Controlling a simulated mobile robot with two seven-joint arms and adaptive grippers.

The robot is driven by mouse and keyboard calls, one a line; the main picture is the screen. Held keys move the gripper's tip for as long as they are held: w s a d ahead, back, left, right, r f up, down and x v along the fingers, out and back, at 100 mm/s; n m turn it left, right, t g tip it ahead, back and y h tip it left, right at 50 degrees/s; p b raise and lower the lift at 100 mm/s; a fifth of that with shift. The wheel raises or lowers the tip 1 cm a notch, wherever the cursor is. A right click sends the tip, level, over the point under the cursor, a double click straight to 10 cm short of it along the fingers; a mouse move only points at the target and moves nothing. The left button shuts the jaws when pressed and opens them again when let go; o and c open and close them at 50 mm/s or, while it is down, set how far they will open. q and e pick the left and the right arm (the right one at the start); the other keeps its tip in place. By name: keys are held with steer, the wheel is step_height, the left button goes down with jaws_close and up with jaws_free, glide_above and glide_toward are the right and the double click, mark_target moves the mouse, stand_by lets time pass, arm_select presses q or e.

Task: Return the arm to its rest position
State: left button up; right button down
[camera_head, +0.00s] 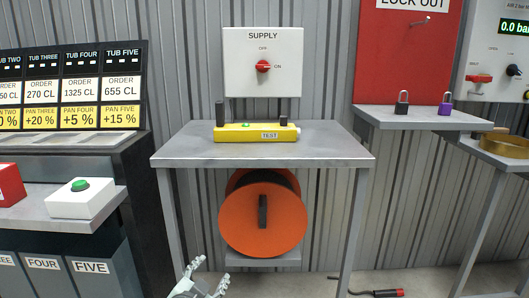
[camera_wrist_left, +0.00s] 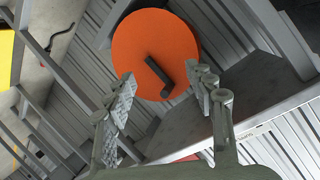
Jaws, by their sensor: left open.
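My left gripper (camera_head: 204,281) shows at the bottom of the head view, low in front of the grey table. Its fingers are spread and nothing is between them. In the left wrist view the two fingers of this gripper (camera_wrist_left: 165,88) stand apart, with the orange reel (camera_wrist_left: 185,38) beyond them. The orange reel also shows under the table in the head view (camera_head: 240,222), with a black handle on its face. My right gripper is in neither view.
The grey table (camera_head: 330,150) carries a yellow tester (camera_head: 240,133). A red-knobbed supply panel (camera_head: 285,82) hangs behind it. A side shelf at left holds a white box with a green button (camera_head: 80,203). Two padlocks (camera_head: 402,103) stand at right. A cable end (camera_head: 385,293) lies on the floor.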

arm_select(q)
steer(key=s+a+f+n+g+y, duration=0.1)
steer(key=s+a+f+n+g, duration=0.1)
steer(key=s+f, duration=0.5)
steer(key=s+a+f+n+g+y, duration=0.1)
steer(key=s+a+f+g, duration=0.4)
steer(key=s, duration=0.8)
steer(key=s+a+f+n+g+y+p, duration=0.1)
steer(key=s+a+f+n+g, duration=0.2)
steer(key=s+a+f, duration=0.4)
steer(key=s+f+g, duration=0.1)
steer(key=s+f, duration=0.1)
steer(key=s, duration=0.1)
steer(key=shift+s+n, duration=0.3)
steer(key=shift+s, duration=0.1)
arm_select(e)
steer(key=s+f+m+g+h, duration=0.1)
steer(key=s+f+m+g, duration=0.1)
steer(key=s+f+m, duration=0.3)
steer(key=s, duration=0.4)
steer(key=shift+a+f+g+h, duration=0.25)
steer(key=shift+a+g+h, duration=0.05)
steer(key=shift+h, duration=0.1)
